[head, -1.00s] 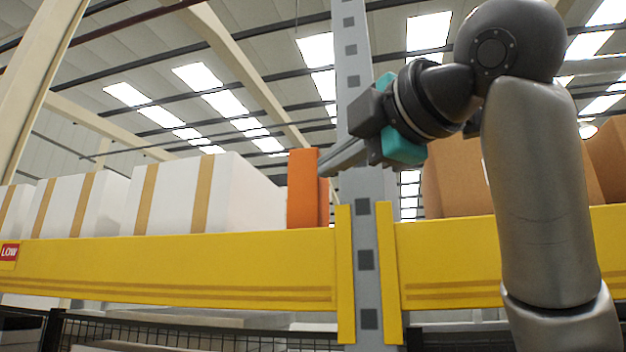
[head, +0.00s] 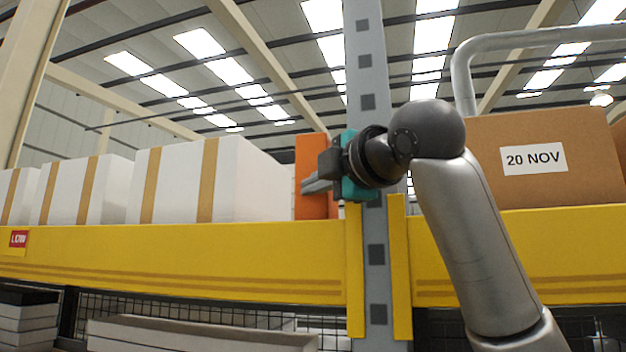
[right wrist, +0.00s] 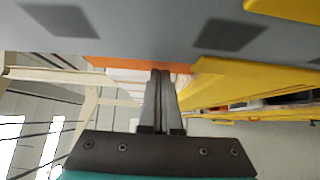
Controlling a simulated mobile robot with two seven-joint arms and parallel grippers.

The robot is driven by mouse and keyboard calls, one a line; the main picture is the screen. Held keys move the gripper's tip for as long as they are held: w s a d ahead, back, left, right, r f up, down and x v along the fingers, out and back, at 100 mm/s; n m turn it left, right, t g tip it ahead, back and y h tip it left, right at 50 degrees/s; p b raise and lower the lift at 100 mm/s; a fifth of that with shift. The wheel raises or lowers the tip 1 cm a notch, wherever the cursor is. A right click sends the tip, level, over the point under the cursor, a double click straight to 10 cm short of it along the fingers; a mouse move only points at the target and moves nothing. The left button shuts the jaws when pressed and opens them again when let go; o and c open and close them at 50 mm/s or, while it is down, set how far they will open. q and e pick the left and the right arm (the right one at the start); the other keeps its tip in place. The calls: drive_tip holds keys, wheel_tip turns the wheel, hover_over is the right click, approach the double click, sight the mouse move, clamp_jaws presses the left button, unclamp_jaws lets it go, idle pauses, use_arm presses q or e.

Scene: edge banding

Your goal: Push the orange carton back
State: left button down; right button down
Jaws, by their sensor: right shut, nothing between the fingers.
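The orange carton (head: 308,160) stands upright on the shelf, between the white boxes and the grey upright post. Its right part is hidden behind my right gripper. My right gripper (head: 306,186) is shut and empty, with its fingertips in front of the carton's lower half; I cannot tell if they touch it. In the right wrist view, the shut fingers (right wrist: 160,78) point at an orange strip of the carton (right wrist: 120,63) beside the grey post. My left gripper is not in view.
A yellow shelf beam (head: 180,262) runs below the boxes. The grey post (head: 376,290) stands right of the carton. White boxes with tan bands (head: 240,180) are at the left. A brown box labelled "20 NOV" (head: 560,185) is at the right.

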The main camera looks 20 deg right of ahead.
drive_tip(key=shift+w+d, duration=0.55)
drive_tip(key=shift+w, duration=0.25)
drive_tip(key=shift+w+d, duration=0.55)
drive_tip(key=shift+w, duration=0.2)
drive_tip(key=shift+a, duration=0.1)
